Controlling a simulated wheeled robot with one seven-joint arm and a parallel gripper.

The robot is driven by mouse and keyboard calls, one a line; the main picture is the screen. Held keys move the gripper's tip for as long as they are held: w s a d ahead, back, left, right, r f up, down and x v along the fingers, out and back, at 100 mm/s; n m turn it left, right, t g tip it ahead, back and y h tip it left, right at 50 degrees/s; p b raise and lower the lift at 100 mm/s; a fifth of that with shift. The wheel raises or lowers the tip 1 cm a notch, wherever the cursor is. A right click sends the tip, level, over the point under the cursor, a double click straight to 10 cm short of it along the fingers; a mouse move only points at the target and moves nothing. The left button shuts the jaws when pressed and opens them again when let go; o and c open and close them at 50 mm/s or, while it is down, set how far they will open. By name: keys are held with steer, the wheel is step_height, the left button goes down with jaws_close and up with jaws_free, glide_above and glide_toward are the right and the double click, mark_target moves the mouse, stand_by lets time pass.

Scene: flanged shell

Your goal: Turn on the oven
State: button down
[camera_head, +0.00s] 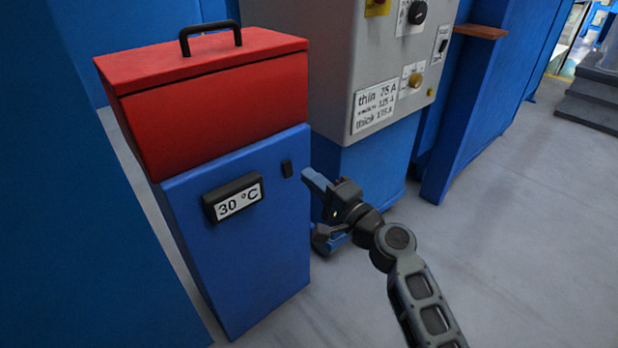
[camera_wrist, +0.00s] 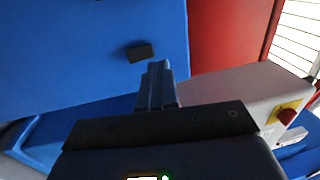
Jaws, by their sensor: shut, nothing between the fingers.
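The oven (camera_head: 240,270) is a blue box with a red lid (camera_head: 215,110) and a black handle on top. A small black switch (camera_head: 287,168) sits on the blue front, right of the display. In the wrist view the dark switch (camera_wrist: 140,52) stands on the blue face, just beyond my fingertips. My gripper (camera_head: 311,178) is shut and empty, with its blue fingers pointing at the oven's front, a little right of and below the switch. Whether the fingers touch the oven cannot be told.
A grey control cabinet (camera_head: 345,60) with knobs and a label with current values stands right behind the oven on a blue base. A blue partition (camera_head: 480,100) and dark steps (camera_head: 592,100) are further right. The grey floor (camera_head: 530,240) at the right is clear.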

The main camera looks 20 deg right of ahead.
steer(key=s+d+r+p, duration=0.1)
steer(key=s+d, duration=0.1)
steer(key=s, duration=0.6)
steer(key=shift+d+r, duration=0.3)
steer(key=shift+d, duration=0.05)
steer(key=shift+s, duration=0.1)
steer(key=s+f+n+g+h, duration=0.2)
steer(key=s+f, duration=0.3)
steer(key=s, duration=0.3)
steer(key=s+f+n+g+h, duration=0.1)
steer(key=s+f+h, duration=0.1)
steer(key=s+f, duration=0.4)
steer(key=s+a+r+n+h, duration=0.1)
steer(key=s+r+n, duration=0.2)
steer(key=s, duration=0.7)
steer(key=s+r+n+h, duration=0.2)
steer(key=s+n, duration=0.2)
steer(key=s, duration=0.6)
steer(key=s+a+r+n+y, duration=0.1)
steer(key=s+a+r+n, duration=0.1)
steer(key=s+r+n, duration=0.35)
step_height(320, 180, up, 29)
steer(key=s+m+p, duration=0.1)
steer(key=p, duration=2.6)
steer(key=shift+s+f+g, duration=0.2)
steer(key=shift+g, duration=0.1)
